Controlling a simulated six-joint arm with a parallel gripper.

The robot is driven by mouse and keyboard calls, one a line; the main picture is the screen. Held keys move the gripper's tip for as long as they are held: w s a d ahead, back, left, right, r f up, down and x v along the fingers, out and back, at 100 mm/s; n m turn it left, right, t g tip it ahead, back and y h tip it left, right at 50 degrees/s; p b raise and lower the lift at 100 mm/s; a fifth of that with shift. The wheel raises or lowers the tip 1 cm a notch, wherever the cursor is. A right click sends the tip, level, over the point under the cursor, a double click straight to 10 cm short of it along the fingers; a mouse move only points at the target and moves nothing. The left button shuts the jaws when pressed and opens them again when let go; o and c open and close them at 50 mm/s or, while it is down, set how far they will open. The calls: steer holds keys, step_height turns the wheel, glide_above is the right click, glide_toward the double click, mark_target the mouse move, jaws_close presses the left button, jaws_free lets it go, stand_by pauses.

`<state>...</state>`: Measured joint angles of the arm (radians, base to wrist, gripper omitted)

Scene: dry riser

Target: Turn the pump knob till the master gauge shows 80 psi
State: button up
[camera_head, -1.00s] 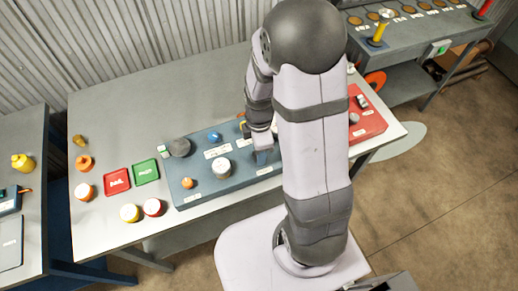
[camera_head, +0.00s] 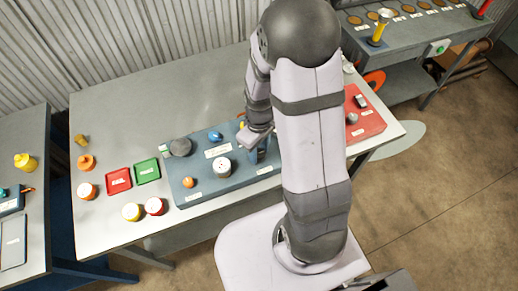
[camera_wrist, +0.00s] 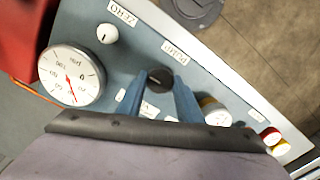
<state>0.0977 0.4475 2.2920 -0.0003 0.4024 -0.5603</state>
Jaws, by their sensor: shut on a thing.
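In the wrist view the dark round pump knob (camera_wrist: 158,79) sits on the blue-grey panel (camera_wrist: 128,72) beside a partly readable label. My gripper (camera_wrist: 165,84) is shut on this knob, with a blue finger on each side. A round white gauge (camera_wrist: 72,76) marked psi lies to the left, its red needle pointing toward the lower right of the picture. The numbers are too blurred for an exact reading. In the head view my gripper (camera_head: 262,150) is low over the panel (camera_head: 240,178); the knob and gauge are hidden there.
A small white knob (camera_wrist: 107,34) labelled ZERO is near the gauge. A white cylinder (camera_head: 221,167) stands left of my gripper. A red case (camera_head: 366,120) is to the right. Red (camera_head: 118,180) and green (camera_head: 146,170) trays and several caps lie left. The table's back is clear.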

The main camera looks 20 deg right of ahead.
steer(key=m, duration=0.4)
steer(key=shift+m, duration=0.3)
steer(key=m, duration=0.3)
steer(key=shift+m+p, duration=0.3)
steer(key=shift+p, duration=0.05)
steer(key=m, duration=0.4)
steer(key=shift+m, duration=2.2)
steer(key=o, duration=1)
steer(key=shift+o, duration=0.2)
steer(key=shift+r, duration=0.1)
